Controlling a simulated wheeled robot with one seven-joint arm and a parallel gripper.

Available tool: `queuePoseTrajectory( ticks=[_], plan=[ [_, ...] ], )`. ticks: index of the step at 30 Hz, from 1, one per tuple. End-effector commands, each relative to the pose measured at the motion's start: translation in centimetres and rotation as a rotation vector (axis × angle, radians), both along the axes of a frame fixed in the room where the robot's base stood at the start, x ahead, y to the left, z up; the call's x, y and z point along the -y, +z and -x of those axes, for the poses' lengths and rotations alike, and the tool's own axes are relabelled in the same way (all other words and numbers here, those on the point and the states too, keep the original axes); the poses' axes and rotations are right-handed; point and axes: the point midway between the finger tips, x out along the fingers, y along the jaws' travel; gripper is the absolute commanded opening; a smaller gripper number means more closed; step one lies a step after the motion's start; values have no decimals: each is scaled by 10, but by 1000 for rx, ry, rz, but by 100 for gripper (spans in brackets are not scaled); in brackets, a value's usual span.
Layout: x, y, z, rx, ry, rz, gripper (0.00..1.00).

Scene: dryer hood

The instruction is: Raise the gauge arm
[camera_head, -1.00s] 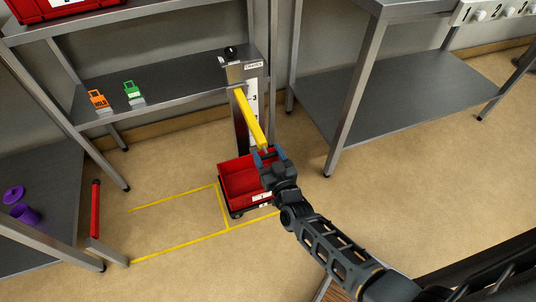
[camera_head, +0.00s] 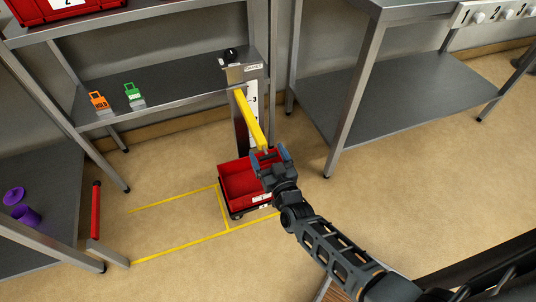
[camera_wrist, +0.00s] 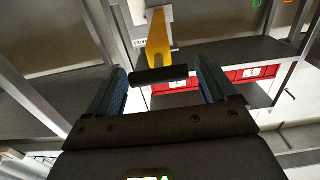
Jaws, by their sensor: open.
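The yellow gauge arm (camera_head: 250,119) slopes down toward me from the top of a grey post (camera_head: 241,74) with a numbered white scale. In the wrist view the gauge arm (camera_wrist: 158,40) ends in a dark crossbar handle (camera_wrist: 160,75). My gripper (camera_head: 273,155) is at the lower end of the gauge arm. In the wrist view my gripper (camera_wrist: 162,82) is open, with its blue-padded fingers on either side of the handle. I cannot tell whether either finger touches it.
A red bin (camera_head: 240,183) on a wheeled base stands below the arm, inside yellow floor lines (camera_head: 180,246). Grey shelving (camera_head: 165,82) with an orange tag (camera_head: 98,100) and a green tag (camera_head: 132,92) stands left. A grey table (camera_head: 400,95) stands right. Open floor lies in front.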

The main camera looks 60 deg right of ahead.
Motion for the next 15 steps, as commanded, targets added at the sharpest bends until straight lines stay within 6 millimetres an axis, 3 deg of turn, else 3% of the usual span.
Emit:
queuePoseTrajectory(
  ticks=[15],
  plan=[
    [-40, 0, 58, -1, 1, 0, 85]
  ],
)
